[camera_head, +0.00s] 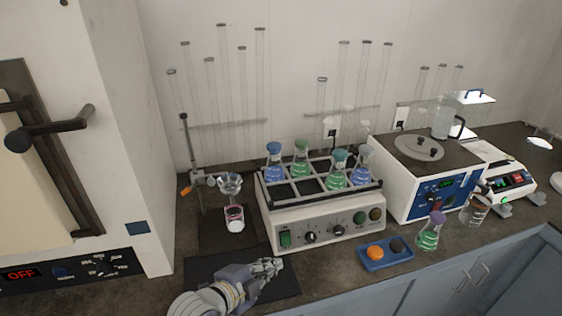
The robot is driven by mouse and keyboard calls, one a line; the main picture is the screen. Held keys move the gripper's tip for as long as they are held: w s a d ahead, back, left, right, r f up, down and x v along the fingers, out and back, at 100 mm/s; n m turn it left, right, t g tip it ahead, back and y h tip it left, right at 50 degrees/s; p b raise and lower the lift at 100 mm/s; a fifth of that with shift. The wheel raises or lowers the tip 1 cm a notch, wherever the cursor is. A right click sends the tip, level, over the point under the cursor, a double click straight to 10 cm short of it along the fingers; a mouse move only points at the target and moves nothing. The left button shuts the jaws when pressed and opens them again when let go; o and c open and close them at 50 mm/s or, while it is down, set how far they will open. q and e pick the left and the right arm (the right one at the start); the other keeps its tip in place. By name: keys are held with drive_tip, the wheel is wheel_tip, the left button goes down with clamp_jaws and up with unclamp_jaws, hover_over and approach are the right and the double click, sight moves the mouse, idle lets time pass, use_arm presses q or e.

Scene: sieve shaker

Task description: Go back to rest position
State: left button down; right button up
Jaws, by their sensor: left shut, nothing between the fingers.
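My left gripper (268,266) is low in the head view, over a black mat (200,272) on the dark bench. It is shut and empty, in front of the shaker and touching nothing that I can make out. The shaker (330,229) is a white box with knobs and a lit green switch. Its top rack holds several flasks with blue and green liquid, among them a blue-capped flask (274,163) at the back left. My right gripper is not in the picture.
A stand with a clamp (197,179) and a small pink-marked vessel (234,219) are left of the shaker. A blue tray (372,264), a purple-capped flask (430,232) and a beaker (475,209) stand to the right. An oven-like cabinet (110,130) rises at left.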

use_arm(q)
drive_tip(key=s+a+f+n+g+y, duration=0.25)
drive_tip(key=s+a+n, duration=0.3)
drive_tip(key=s, duration=0.35)
drive_tip(key=s+a+f+n+g+y, duration=0.25)
drive_tip(key=s+a+n, duration=0.3)
drive_tip(key=s, duration=0.35)
drive_tip(key=s+a+f+n+g+y, duration=0.2)
drive_tip(key=s+a+f+n+g, duration=0.15)
drive_tip(key=s+n, duration=0.35)
wheel_tip(320, 180, down, 24)
drive_tip(key=s+m, duration=0.1)
drive_tip(key=s, duration=0.1)
drive_tip(key=s+a+f, duration=0.1)
drive_tip(key=s+f, duration=0.7)
drive_tip(key=f, duration=0.1)
drive_tip(key=s+a+f+g, duration=0.1)
drive_tip(key=s+a+f, duration=0.1)
drive_tip(key=s+f, duration=0.7)
drive_tip(key=shift+s+a, duration=0.15)
drive_tip(key=shift+a, duration=0.15)
drive_tip(key=shift+g, duration=0.25)
